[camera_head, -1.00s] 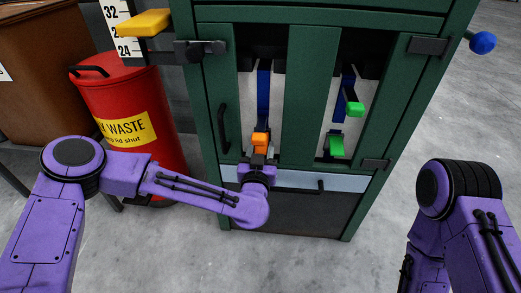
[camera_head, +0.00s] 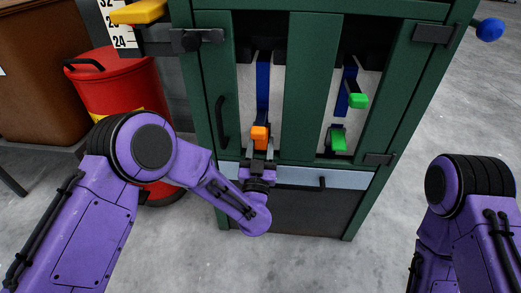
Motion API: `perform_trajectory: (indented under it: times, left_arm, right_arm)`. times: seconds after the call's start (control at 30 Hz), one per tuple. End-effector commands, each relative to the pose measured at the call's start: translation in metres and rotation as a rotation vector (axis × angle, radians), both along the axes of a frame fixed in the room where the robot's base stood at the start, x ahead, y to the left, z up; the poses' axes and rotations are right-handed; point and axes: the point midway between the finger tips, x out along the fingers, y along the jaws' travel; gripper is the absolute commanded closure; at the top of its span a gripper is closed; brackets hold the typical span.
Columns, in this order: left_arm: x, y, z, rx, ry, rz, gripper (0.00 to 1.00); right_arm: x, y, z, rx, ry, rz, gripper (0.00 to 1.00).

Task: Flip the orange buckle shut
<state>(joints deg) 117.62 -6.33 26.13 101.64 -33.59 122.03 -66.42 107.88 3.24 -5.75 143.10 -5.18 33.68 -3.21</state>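The orange buckle (camera_head: 260,136) sits at the lower end of a blue strap (camera_head: 263,88) in the left opening of the green cabinet (camera_head: 306,90). My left gripper (camera_head: 259,150) is just below the buckle, its two grey fingers apart, pointing up toward it. Whether a finger touches the buckle I cannot tell. The buckle's lower part and mount are partly hidden by the gripper. My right arm shows at the lower right, but its gripper is out of view.
The right opening holds a green buckle (camera_head: 338,138) and a green tab (camera_head: 358,101). A yellow handle (camera_head: 139,12) and a blue knob (camera_head: 489,30) stick out beside the cabinet. A red waste bin (camera_head: 116,88) stands left. The grey floor (camera_head: 400,215) on the right is clear.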

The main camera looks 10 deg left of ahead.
Motion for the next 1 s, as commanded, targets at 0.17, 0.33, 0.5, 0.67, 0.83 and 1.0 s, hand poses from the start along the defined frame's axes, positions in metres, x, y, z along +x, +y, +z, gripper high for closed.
perform_trajectory:
  times: [0.17, 0.33, 0.5, 0.67, 0.83, 1.0]
  left_arm:
    - [0.002, -0.001, 0.008, -0.004, -0.014, 0.000, 0.52]
    - [0.002, 0.000, 0.006, -0.004, -0.009, 0.001, 0.34]
    - [0.000, 0.000, 0.004, -0.003, -0.006, 0.001, 0.34]
    - [-0.020, -0.003, -0.002, 0.001, -0.003, -0.005, 0.34]
    - [-0.060, -0.004, -0.017, 0.003, -0.003, -0.008, 0.34]
    - [-0.087, -0.001, -0.031, -0.003, -0.007, -0.001, 0.34]
  right_arm:
    - [0.000, 0.000, 0.002, 0.000, -0.001, -0.001, 0.57]
    - [0.000, 0.000, 0.001, -0.001, -0.002, -0.002, 0.57]
    - [0.000, 0.000, 0.001, -0.001, -0.004, -0.002, 0.57]
    - [0.007, 0.000, 0.006, -0.019, -0.052, -0.038, 0.57]
    - [0.018, 0.001, 0.012, -0.047, -0.143, -0.102, 0.57]
    - [0.021, 0.001, 0.010, -0.054, -0.163, -0.116, 0.57]
